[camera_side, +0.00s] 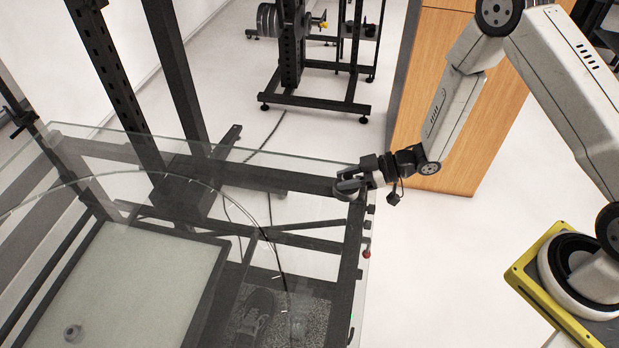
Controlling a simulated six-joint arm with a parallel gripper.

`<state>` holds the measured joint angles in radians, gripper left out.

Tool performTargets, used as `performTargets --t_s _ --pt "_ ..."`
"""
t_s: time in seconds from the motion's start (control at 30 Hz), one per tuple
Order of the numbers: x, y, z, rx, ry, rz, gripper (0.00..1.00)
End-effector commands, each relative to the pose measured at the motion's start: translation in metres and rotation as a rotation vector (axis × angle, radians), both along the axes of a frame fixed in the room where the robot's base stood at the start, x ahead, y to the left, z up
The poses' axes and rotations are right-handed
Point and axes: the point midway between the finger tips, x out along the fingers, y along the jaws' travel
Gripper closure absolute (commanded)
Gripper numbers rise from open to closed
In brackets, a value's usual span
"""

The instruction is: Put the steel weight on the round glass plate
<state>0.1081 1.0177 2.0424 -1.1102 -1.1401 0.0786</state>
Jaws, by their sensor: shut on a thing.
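The round glass plate (130,172) is clear and fills the lower left, its curved rim visible over a dark frame. My gripper (350,186) is at the right of the picture's middle, near the right back corner of the rectangular glass top and outside the round plate's rim. It is shut on a small grey round piece, the steel weight (347,194), largely covered by the fingers. I cannot tell whether the weight touches the glass beneath it.
The rectangular glass top (300,166) lies on a dark metal frame (350,255) with uprights at the left. A small grey knobbed piece (73,332) shows within the round plate's area. A wooden cabinet (455,110) stands behind my arm.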

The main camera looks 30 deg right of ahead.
Motion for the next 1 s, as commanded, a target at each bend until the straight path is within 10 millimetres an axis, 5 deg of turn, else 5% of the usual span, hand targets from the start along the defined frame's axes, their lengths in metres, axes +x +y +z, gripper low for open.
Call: performTargets --t_s 0.13,0.17,0.27,0.67,1.0 --pt "0.001 0.0 -0.002 0.002 -0.002 0.0 1.0" --pt "0.0 0.0 -0.004 0.0 0.001 0.0 0.6" --pt "0.0 0.0 -0.003 0.001 0.001 0.0 0.28" --pt "-0.001 -0.001 -0.002 0.0 0.0 -0.001 0.28" --pt "-0.015 -0.023 0.009 0.0 0.0 -0.003 0.28"
